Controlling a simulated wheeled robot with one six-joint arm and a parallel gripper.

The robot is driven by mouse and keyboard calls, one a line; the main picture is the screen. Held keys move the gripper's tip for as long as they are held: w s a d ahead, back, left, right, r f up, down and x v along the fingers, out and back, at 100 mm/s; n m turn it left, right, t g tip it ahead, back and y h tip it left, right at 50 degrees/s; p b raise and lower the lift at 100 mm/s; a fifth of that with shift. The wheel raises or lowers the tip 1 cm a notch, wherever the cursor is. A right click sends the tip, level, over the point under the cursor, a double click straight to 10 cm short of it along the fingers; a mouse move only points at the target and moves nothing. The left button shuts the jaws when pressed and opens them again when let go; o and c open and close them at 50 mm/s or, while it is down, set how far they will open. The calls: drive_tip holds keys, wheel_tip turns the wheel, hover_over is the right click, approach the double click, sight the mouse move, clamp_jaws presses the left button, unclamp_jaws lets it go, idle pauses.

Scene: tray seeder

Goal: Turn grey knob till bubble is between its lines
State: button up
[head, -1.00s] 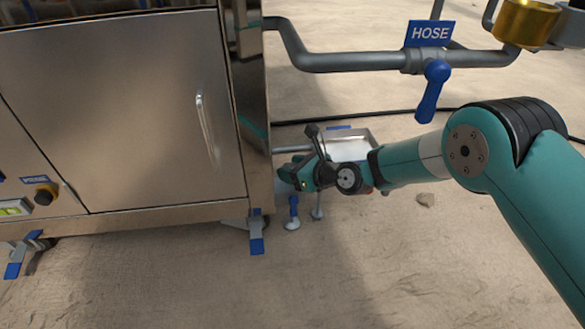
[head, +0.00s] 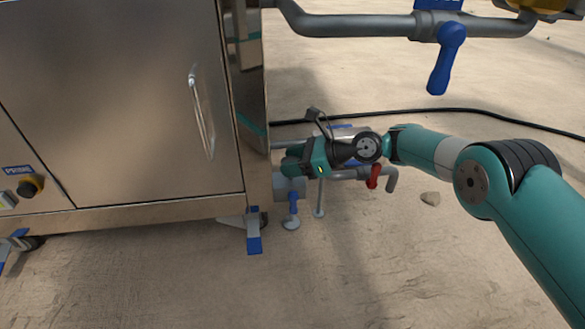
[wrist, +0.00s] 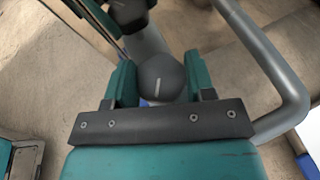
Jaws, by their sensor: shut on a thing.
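The grey knob (wrist: 163,74) is round and dark, with a pale line mark on its face. It sits between the teal fingers of my gripper (wrist: 162,86) in the wrist view, and the gripper is shut on it. In the head view my gripper (head: 287,162) is low beside the right end of the steel cabinet, and the knob is hidden there. The level (head: 6,200) is cut off by the left edge of the head view. Its bubble and lines cannot be made out.
The steel cabinet (head: 120,110) stands at left, with a door handle (head: 201,115). A grey pipe with a blue lever (head: 446,60) runs above my arm. A red valve handle (head: 373,177) is low behind the wrist. Sandy floor in front is clear.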

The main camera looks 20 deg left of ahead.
drive_tip(key=shift+n+g+b, duration=0.3)
drive_tip(key=shift+g+b, duration=0.1)
drive_tip(key=shift+b, duration=0.05)
drive_tip(key=o, duration=0.6)
drive_tip(key=shift+o, duration=0.2)
drive_tip(key=shift+w+d+r+p, duration=0.1)
drive_tip(key=shift+d+r+p, duration=0.15)
drive_tip(key=shift+p, duration=0.15)
drive_tip(key=p+v, duration=0.5)
drive_tip(key=v, duration=0.1)
drive_tip(key=shift+d, duration=0.4)
drive_tip(key=shift+r, duration=0.1)
